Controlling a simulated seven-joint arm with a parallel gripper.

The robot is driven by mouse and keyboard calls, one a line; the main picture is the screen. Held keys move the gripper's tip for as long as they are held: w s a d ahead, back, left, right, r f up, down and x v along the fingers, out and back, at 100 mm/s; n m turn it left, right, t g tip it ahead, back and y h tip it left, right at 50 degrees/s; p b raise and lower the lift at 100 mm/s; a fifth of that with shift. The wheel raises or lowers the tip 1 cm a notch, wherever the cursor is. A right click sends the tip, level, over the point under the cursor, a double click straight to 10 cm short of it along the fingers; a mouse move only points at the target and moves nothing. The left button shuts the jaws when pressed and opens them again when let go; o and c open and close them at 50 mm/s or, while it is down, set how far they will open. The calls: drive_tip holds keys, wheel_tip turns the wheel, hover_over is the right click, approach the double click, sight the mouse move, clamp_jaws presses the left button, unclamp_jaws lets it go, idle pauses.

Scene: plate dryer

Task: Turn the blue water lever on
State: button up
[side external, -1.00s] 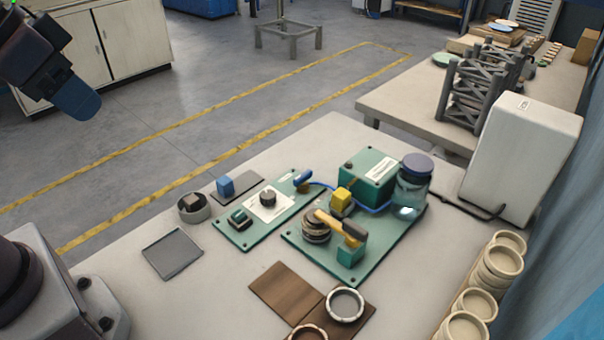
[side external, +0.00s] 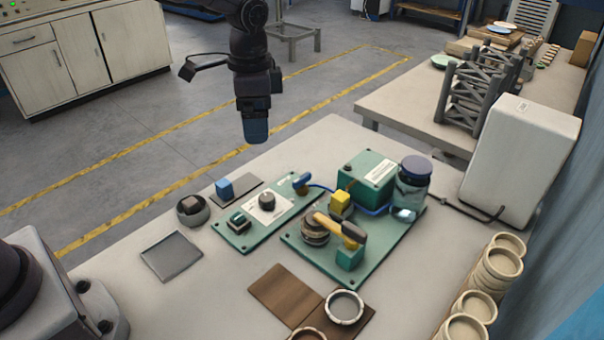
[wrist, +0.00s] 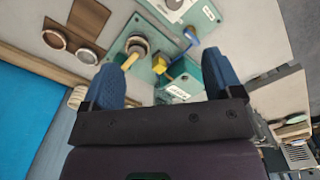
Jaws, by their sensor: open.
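The blue lever (side external: 302,180) sits at the far right end of the narrow green panel (side external: 228,233), with a blue tube running from it toward the jar. It also shows in the wrist view (wrist: 189,36), above and right of the middle. My gripper (side external: 256,138) is in the air above the table's far edge, to the left of the lever and above it, touching nothing. In the wrist view its two blue fingers are wide apart with nothing held between them (wrist: 162,62).
A larger green board (side external: 372,262) carries a yellow-handled part, a yellow block (side external: 341,201) and a lidded jar (side external: 411,188). A green box (side external: 366,177) stands behind. A blue block (side external: 225,188) and a round grey cup (side external: 191,209) lie left. The near-left tabletop is mostly clear.

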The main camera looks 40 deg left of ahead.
sight(302, 176)
drive_tip(key=w+f+m, duration=0.6)
drive_tip(key=w+m, duration=0.4)
drive_tip(key=w, duration=0.1)
drive_tip(key=shift+m, duration=0.3)
drive_tip(key=f, duration=0.8)
drive_tip(key=d+f, duration=0.1)
drive_tip(key=f, duration=0.4)
drive_tip(key=c, duration=0.9)
